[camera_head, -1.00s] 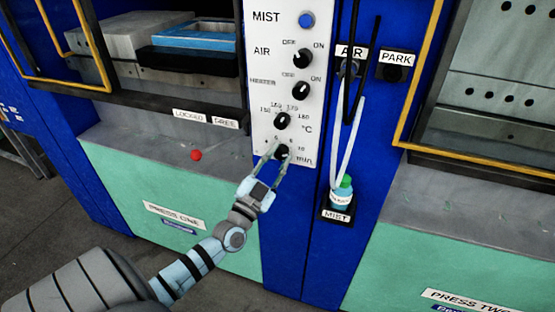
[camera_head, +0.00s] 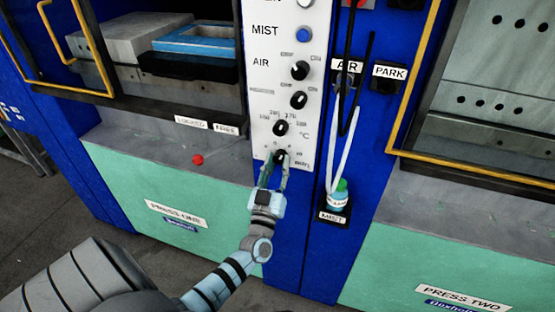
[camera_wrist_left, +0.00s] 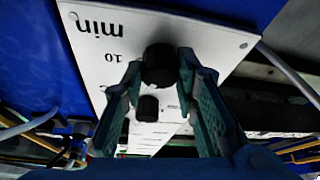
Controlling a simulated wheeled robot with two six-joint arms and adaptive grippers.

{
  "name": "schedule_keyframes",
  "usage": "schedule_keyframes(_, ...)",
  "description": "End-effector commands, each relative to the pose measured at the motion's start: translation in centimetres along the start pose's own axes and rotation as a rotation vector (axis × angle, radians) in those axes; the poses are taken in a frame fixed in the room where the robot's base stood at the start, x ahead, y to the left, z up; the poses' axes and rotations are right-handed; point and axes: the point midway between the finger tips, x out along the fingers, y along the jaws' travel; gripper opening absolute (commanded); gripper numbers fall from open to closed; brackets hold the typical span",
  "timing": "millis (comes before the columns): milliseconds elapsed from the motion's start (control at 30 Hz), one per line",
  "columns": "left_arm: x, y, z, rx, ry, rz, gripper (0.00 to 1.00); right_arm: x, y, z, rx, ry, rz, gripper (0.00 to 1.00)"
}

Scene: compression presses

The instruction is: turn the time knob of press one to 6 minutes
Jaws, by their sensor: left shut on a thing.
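The time knob (camera_head: 280,157) is the black, lowest knob on the white control panel of press one, by the "min" marking. My left gripper (camera_head: 275,168) reaches it from below, with a finger on each side, shut on the knob. In the left wrist view the dark knob (camera_wrist_left: 159,65) sits between the fingertips of my left gripper (camera_wrist_left: 160,75), with "min" and "10" printed beside it. The gripper hides part of the dial, and I cannot read the knob's setting. My right gripper is not in view.
Above are the temperature knob (camera_head: 281,128), the heater knob (camera_head: 298,100) and the air knob (camera_head: 300,70). A red button (camera_head: 197,160) is on the left ledge.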

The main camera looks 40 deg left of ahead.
Motion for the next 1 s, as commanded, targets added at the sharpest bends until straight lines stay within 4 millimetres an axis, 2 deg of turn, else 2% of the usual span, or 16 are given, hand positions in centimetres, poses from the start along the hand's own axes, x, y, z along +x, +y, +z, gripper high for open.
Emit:
schedule_keyframes(33,0.1,0.1,-0.2,-0.040,-0.003,-0.018,0.00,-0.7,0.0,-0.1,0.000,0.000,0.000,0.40)
schedule_keyframes(600,0.1,0.5,-0.3,-0.527,-0.003,-0.220,0.00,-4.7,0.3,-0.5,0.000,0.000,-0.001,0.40)
schedule_keyframes(1000,0.1,0.5,-0.3,-0.737,-0.001,-0.307,0.00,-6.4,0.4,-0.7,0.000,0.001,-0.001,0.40)
